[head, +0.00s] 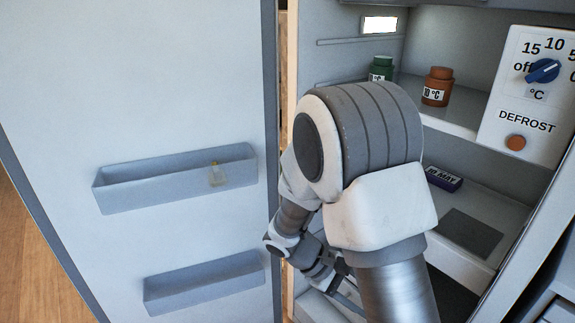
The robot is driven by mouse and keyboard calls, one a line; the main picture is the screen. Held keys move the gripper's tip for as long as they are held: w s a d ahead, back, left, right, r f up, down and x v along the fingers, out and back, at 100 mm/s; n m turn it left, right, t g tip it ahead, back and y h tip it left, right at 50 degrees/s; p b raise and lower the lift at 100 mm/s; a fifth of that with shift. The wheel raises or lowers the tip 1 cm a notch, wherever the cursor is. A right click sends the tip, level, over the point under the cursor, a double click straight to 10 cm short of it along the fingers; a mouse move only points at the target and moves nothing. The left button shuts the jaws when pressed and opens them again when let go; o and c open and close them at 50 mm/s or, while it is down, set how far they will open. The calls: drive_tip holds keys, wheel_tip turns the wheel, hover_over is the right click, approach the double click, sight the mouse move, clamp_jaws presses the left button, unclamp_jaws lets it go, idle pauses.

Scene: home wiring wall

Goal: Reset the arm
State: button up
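My arm rises from the lower right, bends at a large elbow in the middle of the head view, and folds back down to the left. My gripper (346,287) is low in the middle of the head view, in front of the fridge's lower part. My own upper arm partly covers it. Its fingers are too small and too hidden to show whether they are open or shut, or whether they hold anything.
The fridge door (190,90) stands open on the left, with an upper bin (150,190) and a lower bin (205,285). Inside are a green jar (381,66), an orange jar (438,86), a dark labelled box (444,179) and a defrost panel (525,95) at right.

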drive_tip(key=s+a+r+m+t+y, duration=0.1)
drive_tip(key=s+r+m+t+y, duration=0.4)
drive_tip(key=r, duration=0.5)
drive_tip(key=s+a+r+m+t+y, duration=0.1)
drive_tip(key=s+r+m+t+y, duration=0.2)
drive_tip(key=s+r+y, duration=0.5)
wheel_tip(320, 180, up, 24)
drive_tip(key=w+h+p, duration=0.1)
drive_tip(key=h+p, duration=0.2)
drive_tip(key=p, duration=1.9)
drive_tip(key=shift+w+r, duration=0.2)
drive_tip(key=shift+r, duration=0.05)
